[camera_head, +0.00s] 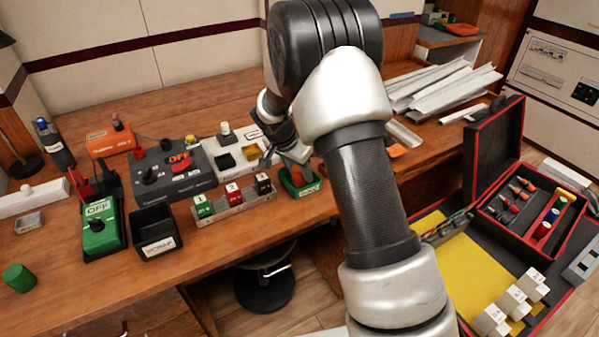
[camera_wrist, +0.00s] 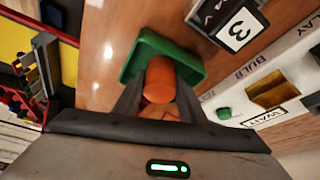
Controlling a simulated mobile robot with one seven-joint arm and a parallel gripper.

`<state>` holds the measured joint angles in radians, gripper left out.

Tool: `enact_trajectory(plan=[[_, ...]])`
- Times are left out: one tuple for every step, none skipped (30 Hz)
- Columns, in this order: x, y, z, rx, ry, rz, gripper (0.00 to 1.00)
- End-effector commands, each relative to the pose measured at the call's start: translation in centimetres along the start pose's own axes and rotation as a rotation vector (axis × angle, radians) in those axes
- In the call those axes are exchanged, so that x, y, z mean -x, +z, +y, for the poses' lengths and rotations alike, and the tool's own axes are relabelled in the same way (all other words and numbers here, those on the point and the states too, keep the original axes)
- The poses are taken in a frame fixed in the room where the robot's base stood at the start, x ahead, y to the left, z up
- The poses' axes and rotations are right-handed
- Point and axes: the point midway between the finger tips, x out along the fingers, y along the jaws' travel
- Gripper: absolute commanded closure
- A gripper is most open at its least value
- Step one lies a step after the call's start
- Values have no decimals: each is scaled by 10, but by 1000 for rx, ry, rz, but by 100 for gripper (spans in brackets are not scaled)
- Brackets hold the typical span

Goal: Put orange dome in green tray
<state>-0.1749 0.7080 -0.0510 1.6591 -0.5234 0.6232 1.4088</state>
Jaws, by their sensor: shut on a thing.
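The green tray (camera_head: 289,189) is a small box on the wooden desk, just right of the numbered blocks. In the wrist view the tray (camera_wrist: 137,62) lies straight ahead of my fingers. My gripper (camera_head: 290,158) is over the tray, pointing down. The orange dome (camera_wrist: 160,76) is between the fingers of my gripper (camera_wrist: 157,98), which are shut on it. The dome overlaps the tray in the wrist view; I cannot tell whether it touches the tray's floor. In the head view the dome is mostly hidden by the gripper.
A rack (camera_head: 235,208) with blocks marked 1, 2 and 3 stands close left of the tray. A grey box with a red switch (camera_head: 180,162) and a light panel (camera_head: 228,158) stand behind. A black bin (camera_head: 157,236) is further left. The desk's front edge is near.

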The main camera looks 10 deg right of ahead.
Motion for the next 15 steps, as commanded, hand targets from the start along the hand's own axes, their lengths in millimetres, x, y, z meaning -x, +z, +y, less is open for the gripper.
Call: enact_trajectory(plan=[[1,-1,0,-1,-1,1,84],[1,-1,0,-1,-1,1,84],[1,-1,0,-1,-1,1,84],[1,-1,0,0,-1,1,84],[1,0,0,0,-1,1,84],[-1,0,0,0,0,1,84],[-2,0,0,0,0,1,84],[-3,1,0,0,0,1,84],[-4,1,0,0,0,1,84],[-2,0,0,-1,0,1,58],[-2,0,0,-1,0,0,55],[-2,0,0,0,0,0,55],[-2,0,0,0,0,0,55],[-2,0,0,0,0,0,55],[-2,0,0,0,0,0,55]])
